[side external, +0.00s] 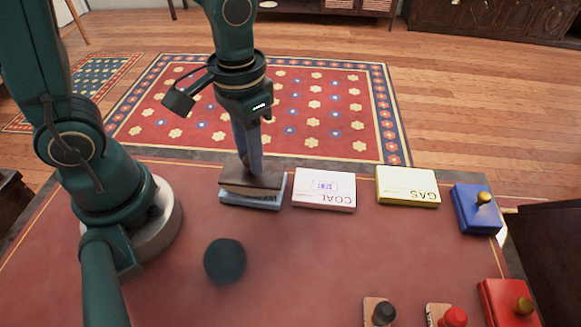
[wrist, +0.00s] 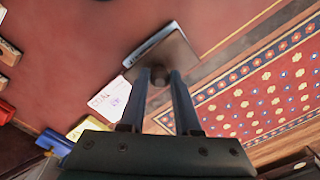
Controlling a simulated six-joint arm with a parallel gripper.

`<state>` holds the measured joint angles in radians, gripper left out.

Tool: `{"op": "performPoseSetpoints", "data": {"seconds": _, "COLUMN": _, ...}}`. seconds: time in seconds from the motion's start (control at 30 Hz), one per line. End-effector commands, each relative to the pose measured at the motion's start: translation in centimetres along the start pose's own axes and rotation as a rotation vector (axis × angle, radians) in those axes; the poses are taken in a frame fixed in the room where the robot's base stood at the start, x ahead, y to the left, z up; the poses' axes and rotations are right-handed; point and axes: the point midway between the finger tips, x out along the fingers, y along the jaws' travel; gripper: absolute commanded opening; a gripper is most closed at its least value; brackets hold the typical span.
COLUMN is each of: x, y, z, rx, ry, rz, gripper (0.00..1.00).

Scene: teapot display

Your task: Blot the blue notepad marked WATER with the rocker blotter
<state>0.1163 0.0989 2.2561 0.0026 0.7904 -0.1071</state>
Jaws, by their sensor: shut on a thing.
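The rocker blotter (side external: 252,180) has a brown top and sits over the blue notepad (side external: 262,203) at the table's far edge. The notepad's lettering is mostly hidden; only its front and side edges show. My gripper (side external: 250,167) points down and is shut on the blotter's knob. In the wrist view my gripper (wrist: 159,76) has its fingers on either side of the dark round knob, with the blotter (wrist: 178,55) beneath and a pale blue notepad edge (wrist: 148,44) along one side. The blotter appears to rest on the notepad, though contact is hard to confirm.
A white COAL notepad (side external: 323,199) with a stamped mark lies just to the right, then a yellow GAS notepad (side external: 407,196). A blue box (side external: 470,213) and a red box (side external: 497,303) have brass knobs. Two stamps (side external: 378,311) (side external: 447,316) stand at the front.

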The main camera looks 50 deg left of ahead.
Motion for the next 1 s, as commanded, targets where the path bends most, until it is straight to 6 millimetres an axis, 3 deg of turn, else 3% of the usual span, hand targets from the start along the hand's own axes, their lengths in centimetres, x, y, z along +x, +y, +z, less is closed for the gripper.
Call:
{"op": "performPoseSetpoints", "data": {"seconds": 0.5, "x": -0.1, "y": 1.0, "z": -1.0, "rx": 0.004, "ry": -0.129, "rz": -0.129, "gripper": 0.0}}
{"op": "performPoseSetpoints", "data": {"seconds": 1.0, "x": -0.6, "y": 1.1, "z": -1.1, "rx": 0.0, "ry": -0.138, "rz": -0.141, "gripper": 0.0}}
